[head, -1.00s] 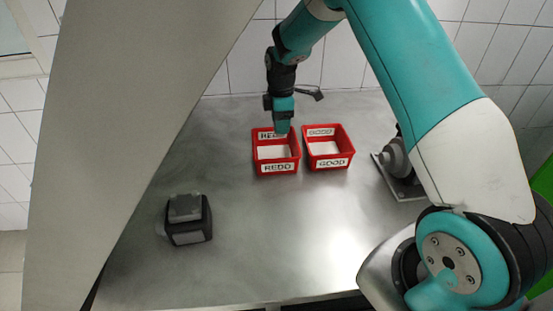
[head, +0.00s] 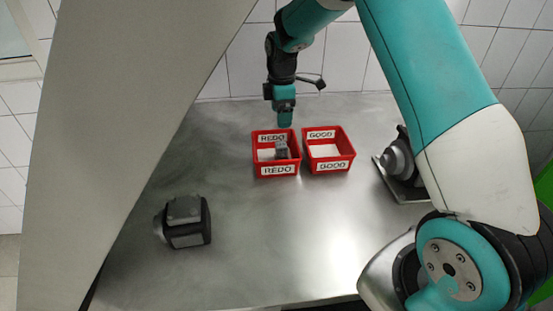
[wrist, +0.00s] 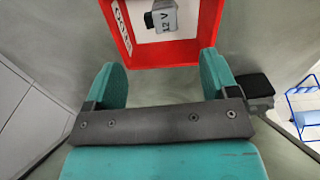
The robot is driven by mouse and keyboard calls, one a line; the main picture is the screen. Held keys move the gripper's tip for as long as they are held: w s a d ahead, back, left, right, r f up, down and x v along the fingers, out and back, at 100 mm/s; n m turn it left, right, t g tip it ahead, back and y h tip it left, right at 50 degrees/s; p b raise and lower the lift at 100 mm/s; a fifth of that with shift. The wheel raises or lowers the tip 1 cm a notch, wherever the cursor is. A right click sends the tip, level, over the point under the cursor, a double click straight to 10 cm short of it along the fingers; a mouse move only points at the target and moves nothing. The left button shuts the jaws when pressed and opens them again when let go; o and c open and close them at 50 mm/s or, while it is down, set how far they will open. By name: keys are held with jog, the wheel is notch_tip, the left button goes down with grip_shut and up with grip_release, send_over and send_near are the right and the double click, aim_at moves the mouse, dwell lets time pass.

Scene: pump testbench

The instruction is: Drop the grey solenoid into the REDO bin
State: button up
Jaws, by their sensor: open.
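The grey solenoid (head: 282,150) lies inside the red REDO bin (head: 258,156), toward its right side in the head view. In the wrist view the solenoid (wrist: 164,19) shows a "12 V" marking and a dark end, on the pale floor of the red bin (wrist: 150,55). My gripper (head: 285,122) is above the back of the REDO bin, apart from it and from the solenoid. In the wrist view its two teal fingers (wrist: 162,76) are spread wide with nothing between them.
The red GOOD bin (head: 327,167) stands just right of the REDO bin and looks empty. A dark block-shaped device (head: 185,222) sits at the front left of the metal table (head: 270,240). A grey fixture (head: 398,160) stands at the right. The table's middle front is clear.

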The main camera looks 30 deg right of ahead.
notch_tip(320, 180, up, 14)
jog(key=b, duration=0.1)
jog(key=shift+f+b, duration=0.25)
jog(key=shift+b, duration=0.15)
jog(key=s+a+f+m+t, duration=0.1)
jog(key=s+a+f+m, duration=0.15)
jog(key=s+m, duration=0.4)
jog(key=s+a+f+m+t, duration=0.1)
jog(key=s+f+m, duration=0.25)
jog(key=s, duration=0.65)
jog(key=s+a+f+m+t, duration=0.15)
jog(key=s+f+m, duration=0.25)
jog(key=s, duration=0.4)
jog(key=s+a+r+n+g+y, duration=0.1)
jog(key=s+a+r+n+y, duration=0.1)
jog(key=a, duration=0.5)
jog(key=s+a+r+n+g+y, duration=0.2)
jog(key=s+a+r+n, duration=0.3)
jog(key=s+a+r, duration=0.1)
jog(key=s+a, duration=0.1)
jog(key=s, duration=0.1)
jog(key=shift+s+a, duration=0.3)
jog(key=shift+a, duration=0.1)
jog(key=shift+g, duration=0.25)
